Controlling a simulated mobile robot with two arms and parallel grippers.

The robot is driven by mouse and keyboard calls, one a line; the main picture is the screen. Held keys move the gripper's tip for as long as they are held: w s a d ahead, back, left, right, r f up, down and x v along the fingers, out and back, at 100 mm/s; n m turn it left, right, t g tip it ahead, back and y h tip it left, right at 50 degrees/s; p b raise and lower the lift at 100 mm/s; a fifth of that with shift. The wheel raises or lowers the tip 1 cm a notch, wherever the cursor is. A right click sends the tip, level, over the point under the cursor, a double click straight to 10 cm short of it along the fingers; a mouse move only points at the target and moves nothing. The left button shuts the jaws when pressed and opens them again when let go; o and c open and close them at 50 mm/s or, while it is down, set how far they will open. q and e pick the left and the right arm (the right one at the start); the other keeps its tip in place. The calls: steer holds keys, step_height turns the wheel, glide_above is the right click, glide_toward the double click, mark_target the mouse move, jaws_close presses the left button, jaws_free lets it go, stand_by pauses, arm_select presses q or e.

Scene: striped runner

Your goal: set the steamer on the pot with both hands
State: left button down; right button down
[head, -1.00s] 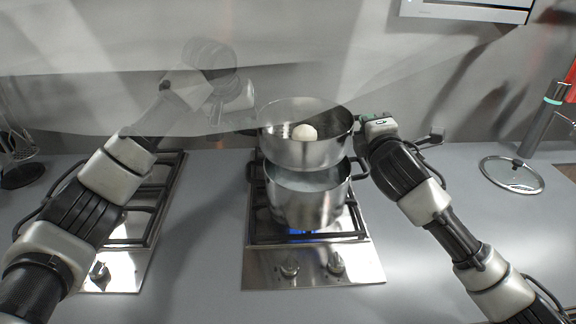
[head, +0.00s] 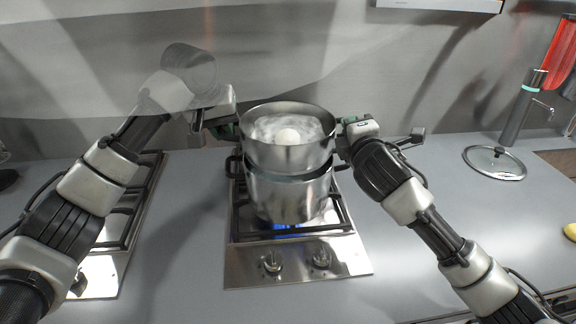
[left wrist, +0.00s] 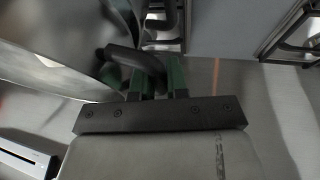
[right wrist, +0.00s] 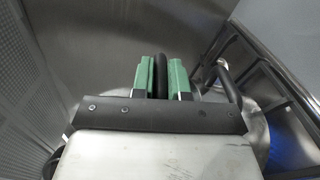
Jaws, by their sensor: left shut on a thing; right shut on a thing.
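The steel steamer (head: 290,155), with a round white bun (head: 287,136) and steam inside, is level over the steel pot (head: 288,198). Its base is at the pot's rim; I cannot tell whether it is fully seated. My left gripper (head: 232,130) is shut on the steamer's left handle, a black loop that shows in the left wrist view (left wrist: 135,62). My right gripper (head: 342,128) is shut on the right handle, which shows between green fingers in the right wrist view (right wrist: 160,76). The pot's black side handles sit just below the grippers.
The pot stands on a gas hob (head: 297,262) with a blue flame lit beneath. A second hob (head: 110,255) is at the left, under my left arm. A glass lid (head: 494,162) lies on the counter at the right. The counter right of the pot is mostly clear.

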arm_select(q)
steer(key=shift+a+f+b, duration=0.1)
steer(key=shift+f+b, duration=0.4)
steer(key=shift+f, duration=0.2)
arm_select(e)
steer(key=shift+d+f, duration=0.15)
steer(key=shift+f, duration=0.5)
arm_select(q)
steer(key=c, duration=1.4)
jaws_free()
steer(key=shift+r, duration=0.15)
arm_select(e)
steer(key=c, duration=1.4)
jaws_free()
steer(key=shift+r, duration=0.1)
arm_select(q)
steer(key=shift+o, duration=1.4)
arm_select(e)
steer(key=shift+o, duration=1.4)
